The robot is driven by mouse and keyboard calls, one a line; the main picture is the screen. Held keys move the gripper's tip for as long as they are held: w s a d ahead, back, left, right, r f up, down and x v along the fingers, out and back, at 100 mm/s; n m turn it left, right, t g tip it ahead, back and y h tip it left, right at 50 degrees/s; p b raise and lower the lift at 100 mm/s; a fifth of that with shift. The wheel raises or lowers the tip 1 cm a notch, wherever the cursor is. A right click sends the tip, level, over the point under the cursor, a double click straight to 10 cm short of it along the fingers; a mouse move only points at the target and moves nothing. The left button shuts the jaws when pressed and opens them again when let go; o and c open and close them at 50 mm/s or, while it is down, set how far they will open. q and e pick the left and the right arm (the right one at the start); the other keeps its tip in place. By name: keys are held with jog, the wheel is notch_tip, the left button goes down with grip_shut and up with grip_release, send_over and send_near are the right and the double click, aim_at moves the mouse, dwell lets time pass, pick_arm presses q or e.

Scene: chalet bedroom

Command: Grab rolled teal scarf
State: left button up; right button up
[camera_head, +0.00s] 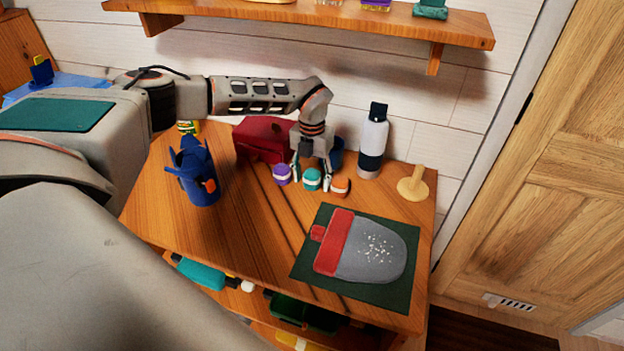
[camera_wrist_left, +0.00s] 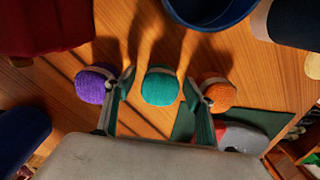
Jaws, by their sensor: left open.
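The rolled teal scarf (camera_head: 312,179) lies on the wooden table between a purple roll (camera_head: 282,174) and an orange roll (camera_head: 340,187). My left gripper (camera_head: 312,184) is open and points down at it, with one finger on each side. In the left wrist view the teal scarf (camera_wrist_left: 160,87) shows between the two fingertips (camera_wrist_left: 159,77), with a pale band at its far edge. A visible gap separates it from each finger. The purple roll (camera_wrist_left: 95,85) and the orange roll (camera_wrist_left: 217,93) are just outside the fingers. My right gripper is not in view.
A dark red case (camera_head: 262,140) and a blue round container (camera_head: 337,153) stand behind the rolls. A white and navy bottle (camera_head: 373,145) is at the back right. A blue holder (camera_head: 197,175) stands left. A grey and red mitten (camera_head: 372,252) lies on a green mat (camera_head: 327,217) in front.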

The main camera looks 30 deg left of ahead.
pick_arm(q)
jog(key=c, duration=1.2)
jog(key=shift+r, duration=0.15)
